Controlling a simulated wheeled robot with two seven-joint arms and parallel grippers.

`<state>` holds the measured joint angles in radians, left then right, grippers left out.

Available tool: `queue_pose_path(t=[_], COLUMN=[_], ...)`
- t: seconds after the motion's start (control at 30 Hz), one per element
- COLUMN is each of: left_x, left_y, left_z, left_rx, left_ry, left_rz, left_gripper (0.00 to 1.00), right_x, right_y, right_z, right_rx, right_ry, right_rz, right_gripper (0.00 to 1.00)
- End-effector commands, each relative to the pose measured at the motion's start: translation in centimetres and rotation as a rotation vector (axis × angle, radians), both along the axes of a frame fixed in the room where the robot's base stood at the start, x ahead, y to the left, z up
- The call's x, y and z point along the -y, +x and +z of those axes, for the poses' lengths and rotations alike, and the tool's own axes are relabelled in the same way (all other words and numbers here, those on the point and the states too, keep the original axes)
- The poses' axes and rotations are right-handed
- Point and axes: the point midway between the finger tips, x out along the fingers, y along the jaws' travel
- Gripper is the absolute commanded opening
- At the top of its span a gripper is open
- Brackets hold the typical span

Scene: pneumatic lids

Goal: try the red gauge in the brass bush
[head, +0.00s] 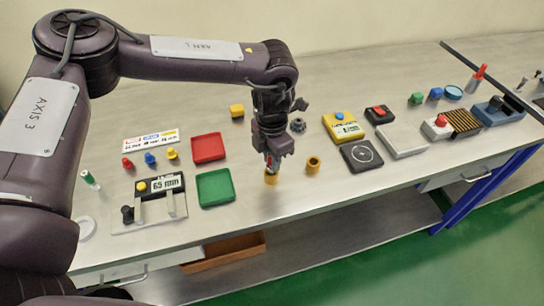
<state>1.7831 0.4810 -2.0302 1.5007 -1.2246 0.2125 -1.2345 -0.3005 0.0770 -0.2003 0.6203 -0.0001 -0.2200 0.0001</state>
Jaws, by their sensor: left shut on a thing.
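The red gauge (127,163) stands on the bench at the left, beside a blue gauge (150,158) and a yellow gauge (172,154). My left gripper (272,167) points down at the middle front of the bench. It is shut on a small brass-coloured bush (271,179), whose top is partly hidden by the fingers. I cannot tell whether this piece touches the bench. A second brass bush (313,165) stands upright just to the right, with its dark bore facing up. My right gripper is not in view.
A red tray (208,148) and a green tray (215,188) lie left of the gripper. A 65 mm display stand (160,184) is further left. A black round-dial plate (361,155) and a yellow display box (343,127) stand to the right. The bench's front edge is close.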

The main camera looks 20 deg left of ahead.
Motion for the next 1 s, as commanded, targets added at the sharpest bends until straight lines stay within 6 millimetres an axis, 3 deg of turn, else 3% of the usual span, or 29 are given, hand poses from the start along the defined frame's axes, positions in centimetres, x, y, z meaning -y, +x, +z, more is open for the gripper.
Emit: queue_pose_path(t=[1.0], left_x=[0.02], left_y=[0.04], left_z=[-0.49], left_rx=[0.001], left_ry=[-0.001], left_rz=[0.000], left_gripper=[0.00], right_x=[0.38], right_y=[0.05], right_z=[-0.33], right_rx=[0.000], right_ry=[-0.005], right_rz=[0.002], right_gripper=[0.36])
